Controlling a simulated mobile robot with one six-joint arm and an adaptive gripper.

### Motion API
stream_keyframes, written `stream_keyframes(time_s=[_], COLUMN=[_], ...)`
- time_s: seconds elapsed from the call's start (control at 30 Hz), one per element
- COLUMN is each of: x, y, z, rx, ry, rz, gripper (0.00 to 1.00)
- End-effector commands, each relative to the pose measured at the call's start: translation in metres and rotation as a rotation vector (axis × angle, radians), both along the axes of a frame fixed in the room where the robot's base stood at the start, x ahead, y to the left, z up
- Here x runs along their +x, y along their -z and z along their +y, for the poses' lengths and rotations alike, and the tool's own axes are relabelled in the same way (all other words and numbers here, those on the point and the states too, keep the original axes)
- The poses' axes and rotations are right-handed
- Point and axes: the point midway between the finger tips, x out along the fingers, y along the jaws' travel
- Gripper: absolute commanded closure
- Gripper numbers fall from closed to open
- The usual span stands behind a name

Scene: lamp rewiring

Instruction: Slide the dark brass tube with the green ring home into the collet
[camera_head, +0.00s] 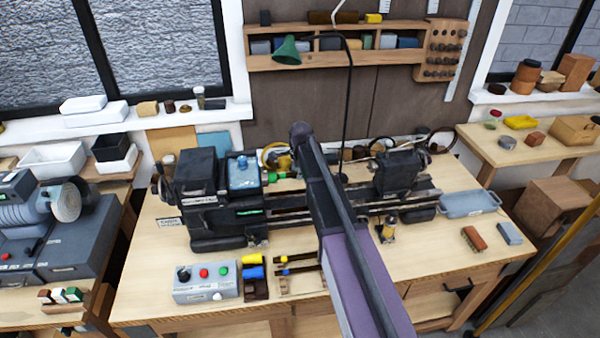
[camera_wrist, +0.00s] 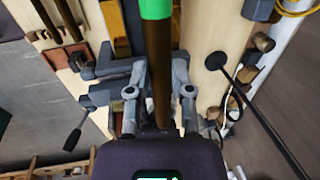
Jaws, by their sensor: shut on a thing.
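The dark brass tube (camera_wrist: 159,60) runs up the middle of the wrist view, and its green ring (camera_wrist: 156,9) is at the top edge. My gripper (camera_wrist: 160,78) is shut on the tube, with one finger on each side, below the ring. In the head view the green ring (camera_head: 272,177) shows just right of the lathe headstock (camera_head: 225,195). My arm hides the gripper and most of the tube there. The collet is too small or hidden to make out, and the tube's far end is outside the wrist view. I cannot tell whether the tube is in the collet.
The lathe's tailstock (camera_head: 398,172) stands right of my arm above the bed. A grey control box (camera_head: 206,281) with buttons is in front. A green desk lamp (camera_head: 287,50) stands behind, with its dark stem rising from the bench.

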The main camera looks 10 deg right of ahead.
Motion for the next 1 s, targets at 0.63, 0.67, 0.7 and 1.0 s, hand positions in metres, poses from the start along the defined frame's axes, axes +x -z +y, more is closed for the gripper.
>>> stream_keyframes(time_s=[0.63, 0.67, 0.7, 1.0], x=[0.0, 0.0, 0.0, 0.0], y=[-0.0001, -0.0001, -0.0001, 0.0], z=[0.0085, 0.0084, 0.0084, 0.0082], rx=[0.0, 0.0, 0.0, 0.0], ry=[-0.001, 0.0, 0.0, 0.0], rz=[0.0, 0.0, 0.0, 0.0], gripper=[0.6, 0.51, 0.39, 0.31])
